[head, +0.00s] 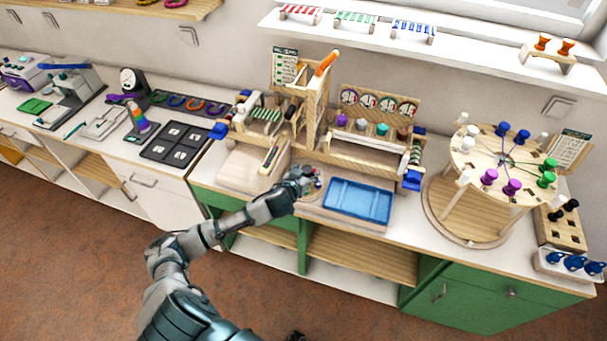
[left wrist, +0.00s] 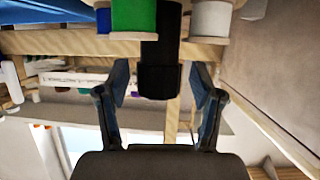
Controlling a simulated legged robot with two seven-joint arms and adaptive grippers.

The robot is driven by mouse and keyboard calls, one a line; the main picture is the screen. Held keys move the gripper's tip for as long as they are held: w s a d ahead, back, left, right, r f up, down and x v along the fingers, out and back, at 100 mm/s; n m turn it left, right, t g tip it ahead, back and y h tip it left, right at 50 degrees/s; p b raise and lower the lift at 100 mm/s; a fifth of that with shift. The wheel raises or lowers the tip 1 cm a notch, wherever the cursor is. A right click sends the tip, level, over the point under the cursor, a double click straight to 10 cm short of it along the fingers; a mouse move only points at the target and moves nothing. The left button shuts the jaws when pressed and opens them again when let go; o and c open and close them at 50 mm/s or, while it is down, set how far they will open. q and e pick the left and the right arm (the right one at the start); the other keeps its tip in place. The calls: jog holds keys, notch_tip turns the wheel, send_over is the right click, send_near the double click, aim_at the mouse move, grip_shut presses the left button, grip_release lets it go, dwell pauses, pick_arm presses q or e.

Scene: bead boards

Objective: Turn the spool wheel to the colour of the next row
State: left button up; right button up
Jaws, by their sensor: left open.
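A small round wooden wheel (head: 313,193) stands at the counter's front, mostly hidden by my left gripper (head: 306,178). In the left wrist view a green spool (left wrist: 133,16), a white spool (left wrist: 210,18) and part of a blue spool (left wrist: 103,20) show close up. My left gripper (left wrist: 158,92) is open there, its fingers on either side of a black post (left wrist: 160,65); I cannot tell whether they touch it. A pattern card (head: 286,67) with rows of marks stands on the wooden frame behind. My right gripper is not in view.
A blue tray (head: 358,201) lies right of the small wheel. A bead loom (head: 365,150) stands behind. A larger round stand (head: 490,160) with coloured pegs is further right. Left are a wooden block (head: 246,170) and a black tray (head: 176,144).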

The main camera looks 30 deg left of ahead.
pick_arm(q)
jog(key=v, duration=1.1)
jog(key=shift+s, duration=0.3)
